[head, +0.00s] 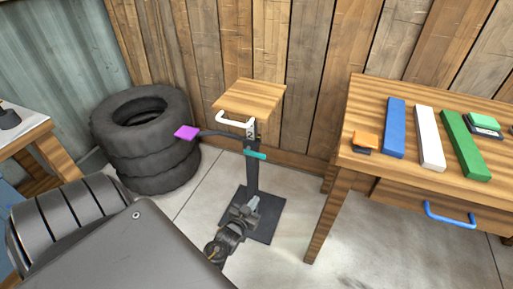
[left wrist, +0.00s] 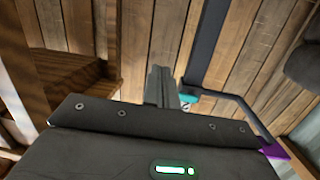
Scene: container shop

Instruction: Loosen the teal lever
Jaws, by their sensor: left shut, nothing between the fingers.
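The teal lever (head: 256,154) sticks out sideways from the dark upright post of a stand, below its wooden top (head: 250,96). It also shows in the left wrist view (left wrist: 189,98), just right of my fingers and partly hidden. My left gripper (head: 253,202) is shut and empty, below the lever in the head view, in front of the lower post. In the left wrist view its fingers (left wrist: 161,86) point up the picture beside the post. I cannot tell whether they touch anything. My right gripper is not in view.
A dark bent arm with a purple pad (head: 186,132) reaches left from the post, and a white handle (head: 233,119) sits under the top. Stacked tyres (head: 150,145) stand left. A wooden table (head: 340,166) with coloured blocks stands right. Plank walls are behind.

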